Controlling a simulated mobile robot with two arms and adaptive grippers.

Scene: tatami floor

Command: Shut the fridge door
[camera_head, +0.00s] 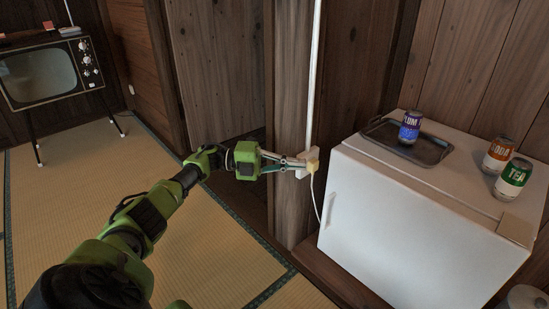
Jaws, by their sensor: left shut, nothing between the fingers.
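The small white fridge (465,165) stands at the right against the wooden wall. Its white door (415,235) faces me, with a slim handle (330,209) near the left edge and a hinge cover (516,230) at the top right. The door looks flush or nearly flush with the body; I cannot tell whether a small gap is left. My left gripper (304,164) is shut and empty, left of the fridge's upper left corner, in front of the wooden post. It looks apart from the door. My right gripper is not in view.
A dark tray (436,151) with a blue can (410,127) is on the fridge top. An orange can (497,155) and a green can (513,179) stand near its right edge. The post (291,100) carries a white cord. A television (45,72) stands far left; tatami (75,185) is clear.

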